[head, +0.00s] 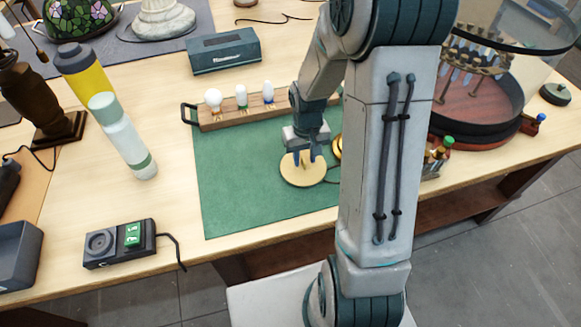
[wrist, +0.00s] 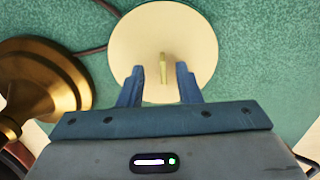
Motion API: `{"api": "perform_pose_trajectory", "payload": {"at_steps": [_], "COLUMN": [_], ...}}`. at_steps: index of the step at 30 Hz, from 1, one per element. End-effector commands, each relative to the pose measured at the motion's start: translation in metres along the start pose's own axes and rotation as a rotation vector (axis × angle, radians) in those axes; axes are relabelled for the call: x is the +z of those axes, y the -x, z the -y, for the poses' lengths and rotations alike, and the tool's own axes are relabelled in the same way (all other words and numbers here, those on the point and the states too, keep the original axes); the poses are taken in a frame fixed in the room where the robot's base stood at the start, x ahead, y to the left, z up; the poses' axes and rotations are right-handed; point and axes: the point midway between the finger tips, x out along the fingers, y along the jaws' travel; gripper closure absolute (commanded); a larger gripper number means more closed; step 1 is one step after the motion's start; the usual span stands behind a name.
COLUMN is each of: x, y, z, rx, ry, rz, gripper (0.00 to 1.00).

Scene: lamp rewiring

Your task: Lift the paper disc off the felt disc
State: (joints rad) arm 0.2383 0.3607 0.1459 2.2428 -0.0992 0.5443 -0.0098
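A round cream disc (head: 301,177), which looks like the paper disc, lies flat on the green mat (head: 235,195). In the wrist view the disc (wrist: 200,35) has a small upright yellowish tab (wrist: 163,68) near its middle. I cannot make out a separate felt disc; any disc beneath is hidden. My gripper (head: 304,156) points down over the disc. In the wrist view my gripper (wrist: 160,70) is open, with one finger on each side of the tab and gaps between. Whether the fingertips touch the disc is unclear.
A brass lamp part (wrist: 45,85) stands close left of my gripper in the wrist view, with a dark cord behind. A wooden bulb rack (head: 225,112) stands at the mat's back edge. A bottle (head: 122,135) stands left of the mat. The mat's left part is clear.

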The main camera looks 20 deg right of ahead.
Motion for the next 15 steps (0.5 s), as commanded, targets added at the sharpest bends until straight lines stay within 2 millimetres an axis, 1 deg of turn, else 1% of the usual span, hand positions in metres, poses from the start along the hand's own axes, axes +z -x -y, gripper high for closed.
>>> {"api": "perform_pose_trajectory", "payload": {"at_steps": [3, 9, 11, 12, 13, 15], "x": [-0.0002, -0.0005, -0.0004, -0.0004, -0.0004, -0.0004], "y": [-0.0049, -0.0050, -0.0049, -0.0048, -0.0048, -0.0047], "z": [0.0033, 0.0047, 0.0041, 0.0037, 0.0034, 0.0028], "rx": [-0.001, -0.001, -0.001, -0.001, -0.001, -0.001], "ry": [0.006, 0.009, 0.008, 0.007, 0.007, 0.005], "rz": [0.000, -0.001, -0.001, -0.001, -0.001, -0.001], "gripper": [0.69, 0.69, 0.86, 0.97, 1.00, 1.00]}}
